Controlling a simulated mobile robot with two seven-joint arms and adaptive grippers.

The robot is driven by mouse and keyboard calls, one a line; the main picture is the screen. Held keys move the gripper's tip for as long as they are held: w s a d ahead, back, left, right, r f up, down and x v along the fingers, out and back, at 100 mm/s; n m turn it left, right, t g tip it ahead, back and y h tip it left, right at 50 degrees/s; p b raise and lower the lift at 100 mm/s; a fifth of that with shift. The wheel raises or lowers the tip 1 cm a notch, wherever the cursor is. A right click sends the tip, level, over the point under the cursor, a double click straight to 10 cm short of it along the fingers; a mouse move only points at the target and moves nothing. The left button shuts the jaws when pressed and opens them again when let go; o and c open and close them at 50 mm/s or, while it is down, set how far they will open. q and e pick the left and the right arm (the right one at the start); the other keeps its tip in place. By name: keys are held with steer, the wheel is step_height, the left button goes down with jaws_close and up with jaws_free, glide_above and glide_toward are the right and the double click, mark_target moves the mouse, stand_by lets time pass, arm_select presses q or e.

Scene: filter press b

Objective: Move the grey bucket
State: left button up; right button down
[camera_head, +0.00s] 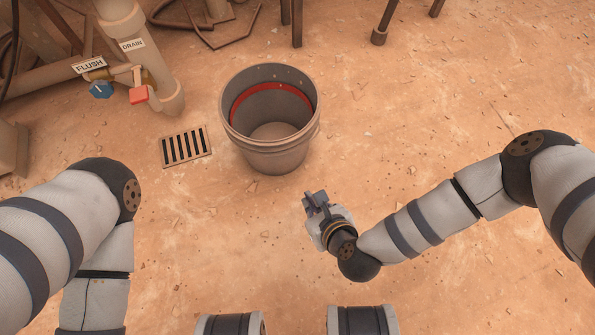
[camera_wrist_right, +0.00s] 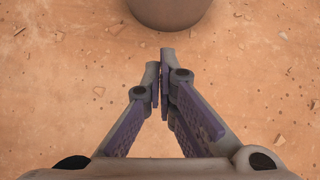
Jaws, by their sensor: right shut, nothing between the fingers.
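The grey bucket (camera_head: 272,158) stands upright on the dusty floor near the middle of the head view. It is open at the top, with a red band around its inside wall, and it looks empty. In the right wrist view the lower part of the bucket (camera_wrist_right: 168,12) shows at the top edge. My right gripper (camera_head: 310,197) is in front of the bucket and a little to its right, apart from it. Its fingers (camera_wrist_right: 161,55) are shut with nothing between them. My left arm is at the left edge of the head view, and its gripper is out of view.
A floor drain grate (camera_head: 185,147) lies left of the bucket. Pipes labelled FLUSH and DRAIN (camera_head: 133,45) stand at the upper left, with a blue knob (camera_head: 101,89) and a red handle (camera_head: 138,95). Metal legs (camera_head: 380,35) stand behind. The floor to the right is clear.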

steer(key=w, duration=0.1)
arm_select(q)
steer(key=shift+g, duration=0.3)
steer(key=shift+s+d+f+b, duration=0.1)
steer(key=shift+f+b, duration=0.75)
steer(key=shift+b, duration=0.25)
steer(key=shift+s+d+f+b, duration=0.1)
steer(key=shift+s+f+b, duration=0.05)
steer(key=shift+f+b, duration=0.85)
steer(key=shift+s+d+f+b, duration=0.1)
steer(key=shift+f+b, duration=0.55)
steer(key=shift+b, duration=0.6)
arm_select(e)
glide_toward(286, 167)
steer(key=shift+x, duration=2)
steer(key=shift+s+a, duration=0.1)
